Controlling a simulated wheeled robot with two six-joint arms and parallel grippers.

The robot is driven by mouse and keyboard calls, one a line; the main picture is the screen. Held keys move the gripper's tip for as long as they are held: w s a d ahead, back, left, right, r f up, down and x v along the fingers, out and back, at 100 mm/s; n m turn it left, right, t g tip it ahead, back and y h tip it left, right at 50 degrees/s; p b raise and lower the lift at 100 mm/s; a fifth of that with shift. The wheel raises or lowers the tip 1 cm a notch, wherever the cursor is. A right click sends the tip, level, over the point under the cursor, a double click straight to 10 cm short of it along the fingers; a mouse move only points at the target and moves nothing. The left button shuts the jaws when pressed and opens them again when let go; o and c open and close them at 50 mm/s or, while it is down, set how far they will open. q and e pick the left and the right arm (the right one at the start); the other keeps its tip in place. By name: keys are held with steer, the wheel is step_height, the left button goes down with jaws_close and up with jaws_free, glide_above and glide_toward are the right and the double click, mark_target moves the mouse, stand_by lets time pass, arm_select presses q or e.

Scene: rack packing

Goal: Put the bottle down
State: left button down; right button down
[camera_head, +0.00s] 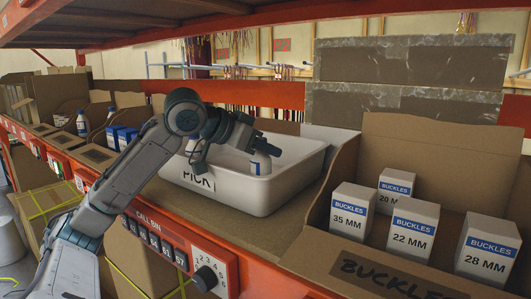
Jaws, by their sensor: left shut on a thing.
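A white bottle with a blue band (261,162) is in my left gripper (264,148), over or inside the white tote marked PICK (240,196). The gripper is shut on the bottle's upper part, which the dark fingers partly hide. The bottle looks roughly upright, near the tote's back wall. I cannot tell whether its base touches the tote floor. My right gripper is not in view.
A cardboard bin (366,268) with several white BUCKLES boxes (414,228) stands right of the tote. More bins with bottles (82,122) and blue boxes (127,138) are at the left. An orange shelf beam (170,220) runs along the front.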

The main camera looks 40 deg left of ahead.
arm_select(q)
steer(key=shift+f, duration=0.15)
steer(key=c, duration=1.2)
jaws_free()
steer(key=shift+r, duration=0.25)
steer(key=shift+s+a+b, duration=0.15)
steer(key=shift+s+b, duration=0.2)
steer(key=shift+b+v, duration=2.05)
steer(key=shift+v, duration=3.65)
steer(key=shift+w, duration=0.1)
